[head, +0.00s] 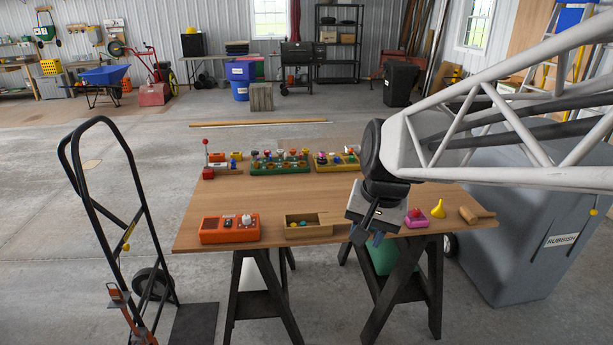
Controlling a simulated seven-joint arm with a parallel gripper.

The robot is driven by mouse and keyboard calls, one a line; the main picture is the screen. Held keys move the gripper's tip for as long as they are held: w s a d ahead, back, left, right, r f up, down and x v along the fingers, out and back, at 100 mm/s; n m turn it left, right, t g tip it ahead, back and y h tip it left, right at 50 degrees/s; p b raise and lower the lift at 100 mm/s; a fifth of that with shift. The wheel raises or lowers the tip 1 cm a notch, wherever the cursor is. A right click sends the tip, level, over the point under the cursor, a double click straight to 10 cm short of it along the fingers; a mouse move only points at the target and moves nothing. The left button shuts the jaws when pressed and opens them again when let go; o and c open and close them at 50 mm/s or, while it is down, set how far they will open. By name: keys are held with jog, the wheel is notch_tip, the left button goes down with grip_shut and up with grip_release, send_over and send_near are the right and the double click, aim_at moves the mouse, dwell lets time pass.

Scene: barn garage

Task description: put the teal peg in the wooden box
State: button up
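The wooden box (299,233) sits near the front edge of the table, left of my gripper. A flat wooden piece, perhaps its lid, covers the right part. Small yellow and teal-blue pieces show inside the open left part; they are too small for me to tell their shapes. I cannot pick out the teal peg with certainty. My gripper (366,237) points down at the table's front edge, just right of the box. Its two dark blue fingers look apart, with nothing visible between them.
The wooden table (250,196) carries an orange box (215,236) at front left, a pink block (416,222), a yellow cone (438,209) and a wooden mallet (476,214) at right. Green (262,169) and yellow (348,167) peg trays stand at the back. The table's middle is clear.

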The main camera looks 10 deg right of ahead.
jog(key=s+d+f+n+h, duration=0.1)
jog(key=s+n, duration=0.3)
jog(key=s, duration=0.9)
jog(key=shift+s+d+f+t+h, duration=0.2)
jog(key=shift+s+f+t+h, duration=0.15)
jog(key=shift+f, duration=0.2)
